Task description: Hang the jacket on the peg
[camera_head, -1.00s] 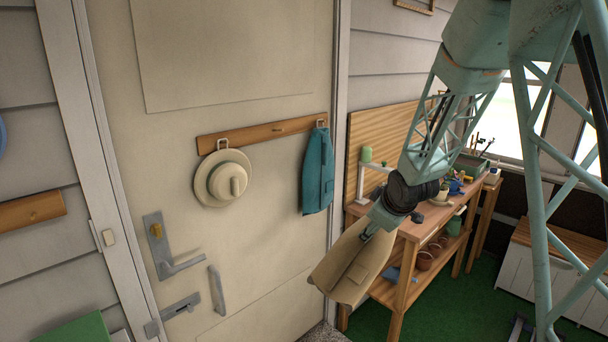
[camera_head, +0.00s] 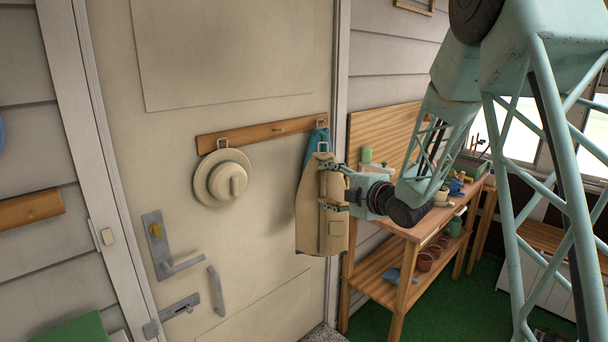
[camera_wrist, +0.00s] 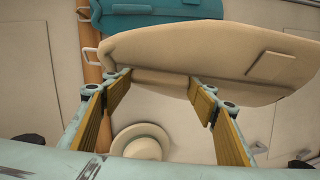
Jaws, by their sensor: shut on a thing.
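The tan jacket (camera_head: 312,215) hangs upright in front of the door's right side, with a pale loop (camera_head: 322,147) at its top. My gripper (camera_head: 330,186) is shut on the jacket from the right, one finger above the other. In the wrist view, the jacket (camera_wrist: 210,55) lies across the fingertips (camera_wrist: 160,85), and its loop (camera_wrist: 88,55) is beside the wooden peg rail (camera_wrist: 89,80). The rail (camera_head: 250,132) on the door has a bare peg (camera_head: 279,129) in its middle. The loop is apart from that peg, below and to its right.
A cream hat (camera_head: 222,178) hangs at the rail's left end. A teal garment (camera_head: 313,143) hangs at the right end, mostly hidden behind the jacket. A wooden potting bench (camera_head: 412,232) stands to the right. The door below the hat has a handle (camera_head: 180,265).

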